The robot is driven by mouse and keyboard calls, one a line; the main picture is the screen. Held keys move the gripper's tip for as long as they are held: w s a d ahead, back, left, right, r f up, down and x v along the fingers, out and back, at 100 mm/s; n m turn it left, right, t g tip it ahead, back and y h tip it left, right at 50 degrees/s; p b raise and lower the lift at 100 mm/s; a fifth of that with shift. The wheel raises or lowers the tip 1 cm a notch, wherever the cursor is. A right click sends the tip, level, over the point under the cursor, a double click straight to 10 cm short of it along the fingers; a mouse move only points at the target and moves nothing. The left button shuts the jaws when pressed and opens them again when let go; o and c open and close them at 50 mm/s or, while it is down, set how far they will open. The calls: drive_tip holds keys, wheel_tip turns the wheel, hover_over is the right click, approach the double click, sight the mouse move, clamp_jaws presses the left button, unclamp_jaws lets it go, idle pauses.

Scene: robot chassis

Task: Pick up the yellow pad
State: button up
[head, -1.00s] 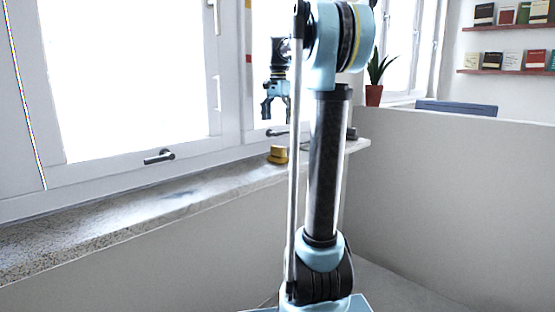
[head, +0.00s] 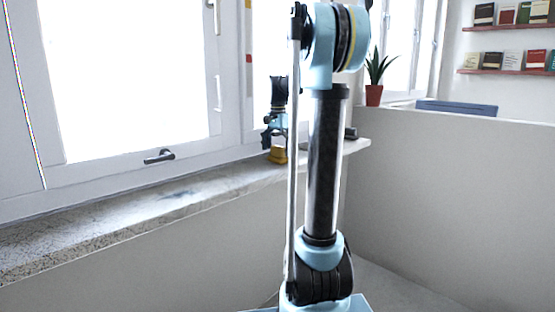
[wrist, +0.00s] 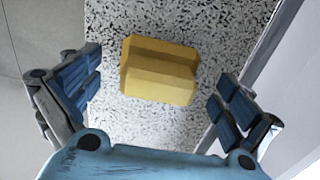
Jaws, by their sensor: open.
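The yellow pad (wrist: 158,70) is a small blocky piece with a stepped top. It lies on the speckled stone windowsill (wrist: 120,22). In the head view the pad (head: 277,155) shows near the far end of the sill, partly behind my arm. My gripper (wrist: 152,95) is open, with one finger to each side of the pad in the wrist view and nothing between them held. In the head view my gripper (head: 273,142) points down just above the pad.
The window frame and its handle (head: 159,156) stand behind the sill. A dark object (head: 351,134) sits on the sill right of my arm. A potted plant (head: 375,75) stands farther right on a ledge. The sill's left stretch is clear.

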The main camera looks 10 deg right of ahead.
sight(278, 146)
drive_tip(key=shift+f, duration=0.7)
drive_tip(key=shift+c, duration=0.3)
drive_tip(key=c, duration=1.2)
drive_tip(key=shift+r, duration=0.15)
wheel_tip(278, 146, up, 10)
drive_tip(key=shift+f, duration=0.1)
